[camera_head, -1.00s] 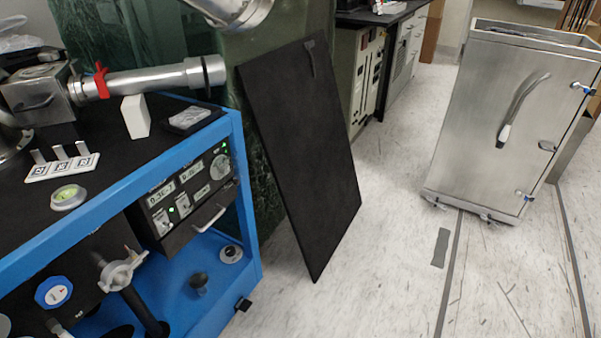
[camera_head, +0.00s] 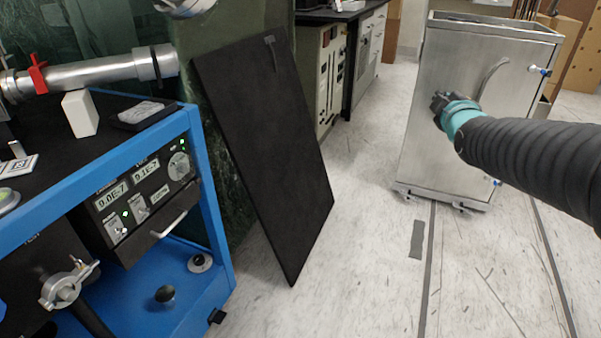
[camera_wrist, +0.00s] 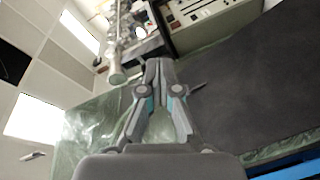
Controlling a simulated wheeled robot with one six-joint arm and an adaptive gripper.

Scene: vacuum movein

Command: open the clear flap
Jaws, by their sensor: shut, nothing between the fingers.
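A greenish see-through sheet (camera_head: 110,24) hangs behind the blue cart at the upper left of the head view. A pale green see-through sheet also shows at the lower left of the wrist view (camera_wrist: 88,125). I cannot tell for certain which part is the clear flap, and no open edge is plain. My gripper (camera_head: 438,98) is at the right of the head view, in front of the steel cabinet in the picture and well right of the sheet. In the wrist view its fingers (camera_wrist: 158,68) are together and empty.
A tall black board (camera_head: 265,150) leans in front of the sheet. The blue cart (camera_head: 207,190) with instruments stands at the left. The steel cabinet (camera_head: 420,150) stands at the right. The floor (camera_head: 370,260) between board and cabinet is mostly clear.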

